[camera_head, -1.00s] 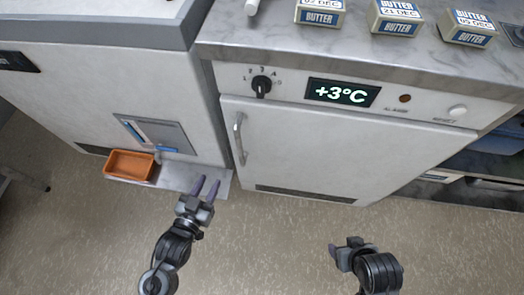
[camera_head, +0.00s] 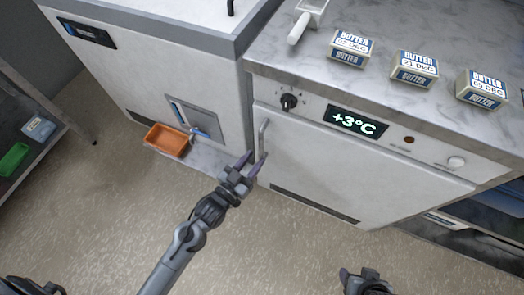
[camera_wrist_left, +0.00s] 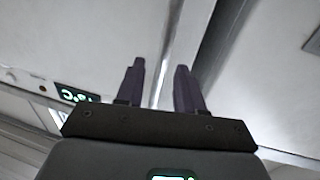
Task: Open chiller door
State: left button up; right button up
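The white chiller door (camera_head: 330,160) looks shut under the marble counter. Its upright metal handle (camera_head: 263,138) is at the door's left side. My left gripper (camera_head: 252,162) is open, fingertips at the handle's lower end; touching cannot be told. In the left wrist view the two dark fingers (camera_wrist_left: 159,85) are apart, with a pale upright strip beyond the gap between them; whether that strip is the handle or the door edge is unclear. My right gripper (camera_head: 362,277) is at the bottom edge, partly cut off, away from the door.
A display (camera_head: 357,121) reads +3°C beside a dark knob (camera_head: 289,102). Several butter packs and a white scoop (camera_head: 306,20) are on the counter (camera_head: 400,35). An orange tray (camera_head: 167,140) is by the left cabinet (camera_head: 140,70). The floor before the door is clear.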

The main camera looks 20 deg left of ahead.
aim_at(260, 151)
pick_arm(q)
jog(key=shift+b+x, duration=0.9)
jog(key=shift+x, duration=1.65)
jog(key=shift+w+a+r, duration=0.1)
jog(key=shift+a, duration=0.15)
grip_shut()
